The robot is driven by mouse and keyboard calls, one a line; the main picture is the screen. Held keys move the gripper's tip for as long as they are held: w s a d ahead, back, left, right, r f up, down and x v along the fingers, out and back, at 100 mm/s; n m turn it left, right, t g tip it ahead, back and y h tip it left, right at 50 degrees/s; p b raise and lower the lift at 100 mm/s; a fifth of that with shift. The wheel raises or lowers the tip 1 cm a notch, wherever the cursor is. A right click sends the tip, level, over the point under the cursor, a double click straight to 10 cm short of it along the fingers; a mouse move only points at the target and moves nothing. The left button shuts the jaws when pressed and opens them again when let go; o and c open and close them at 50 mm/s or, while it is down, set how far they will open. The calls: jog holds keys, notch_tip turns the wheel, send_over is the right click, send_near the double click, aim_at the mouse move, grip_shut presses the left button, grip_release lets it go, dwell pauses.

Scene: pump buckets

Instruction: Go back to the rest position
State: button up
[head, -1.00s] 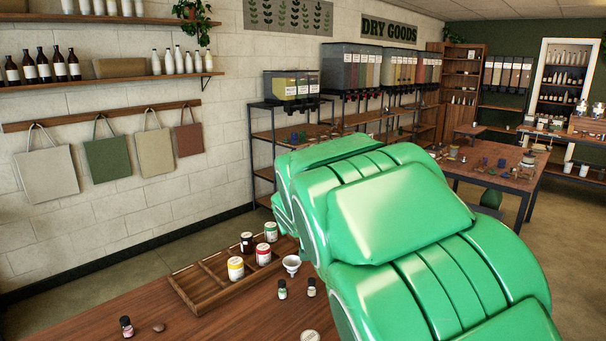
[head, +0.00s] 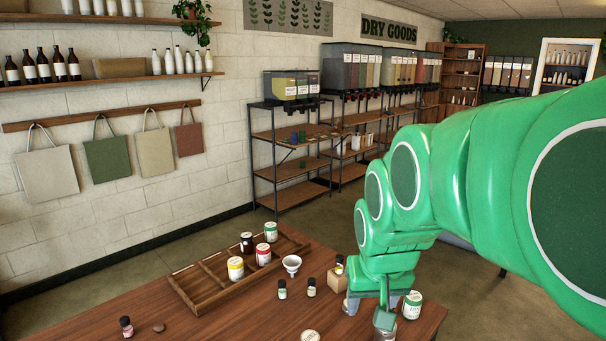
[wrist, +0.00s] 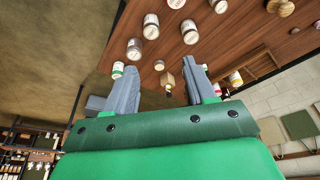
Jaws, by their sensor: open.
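My green arm reaches in from the right of the head view, bent down over the wooden table (head: 215,318). My gripper (head: 368,312) is low over the table's right part, beside a jar with a green and white label (head: 412,305). In the wrist view my gripper (wrist: 163,78) has its two grey fingers wide apart, and nothing is held between them. A small dark bottle on a wooden block (wrist: 169,80) shows beyond the gap. I cannot tell how high the fingertips are above the table.
A wooden divided tray (head: 205,290) holds several jars. A white funnel (head: 291,264), small bottles (head: 282,289) and a round lid (head: 309,336) stand or lie nearby. Several jars (wrist: 151,27) also show in the wrist view. A shelf rack (head: 290,165) stands behind, with open floor before it.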

jog(key=s+d+f+g, duration=0.1)
jog(key=s+f+g, duration=0.1)
jog(key=s, duration=0.8)
jog(key=s+d+f+g, duration=0.2)
jog(key=s+f, duration=0.3)
jog(key=s, duration=0.5)
jog(key=shift+d+f+g, duration=0.15)
jog(key=shift+f+g, duration=0.05)
jog(key=shift+g, duration=0.3)
jog(key=shift+s, duration=0.1)
